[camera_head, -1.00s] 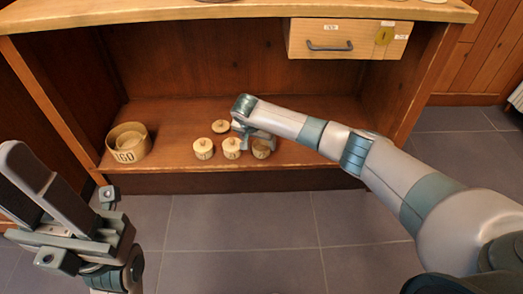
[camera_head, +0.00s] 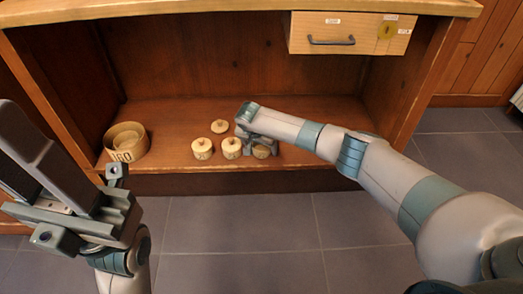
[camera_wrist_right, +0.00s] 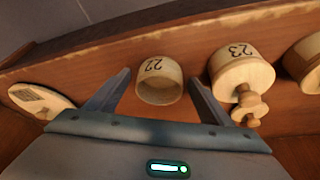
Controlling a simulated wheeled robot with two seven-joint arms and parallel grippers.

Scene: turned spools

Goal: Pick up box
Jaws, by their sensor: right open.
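A small round pale wooden box marked 22 (camera_wrist_right: 160,82) stands between the fingers of my right gripper (camera_wrist_right: 159,78), which is open around it. Its top looks open and hollow. It shows in the head view (camera_head: 262,152) partly behind the right gripper (camera_head: 260,140). Beside it is a lidded box marked 23 (camera_wrist_right: 240,70) with a turned knob, seen in the head view (camera_head: 231,148). More lidded boxes stand at left (camera_head: 202,148) and behind (camera_head: 219,127). My left gripper (camera_head: 45,165) is raised at the left, away from the shelf; its opening is unclear.
A round open wooden container (camera_head: 126,143) stands at the shelf's left. A flat pale disc (camera_wrist_right: 42,100) lies close to the right gripper's finger. A drawer (camera_head: 347,34) hangs above.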

